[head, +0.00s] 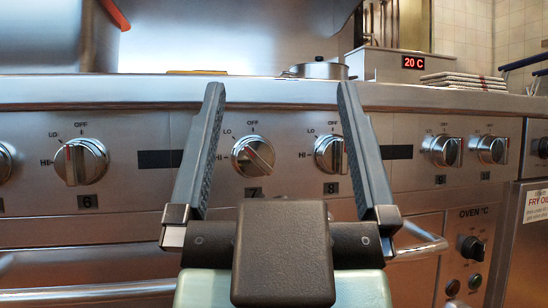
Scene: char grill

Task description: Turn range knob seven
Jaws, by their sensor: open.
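Range knob seven (253,156) is a round silver knob on the steel front panel, above a dark label with "7". Its grip bar looks slanted rather than upright, with "OFF" marked above it and "LO" and "HI" to its left. My gripper (281,92) is open, its two dark fingers pointing up and forward in the picture. Knob seven shows in the gap between the fingers. No contact with the knob is visible, and the distance to it is hard to tell.
Knob eight (329,155) shows close beside the right finger. Knob six (82,162) is farther left, and more knobs (443,150) are to the right. A steel oven handle (425,244) sticks out below the panel. A pan (318,70) stands on top.

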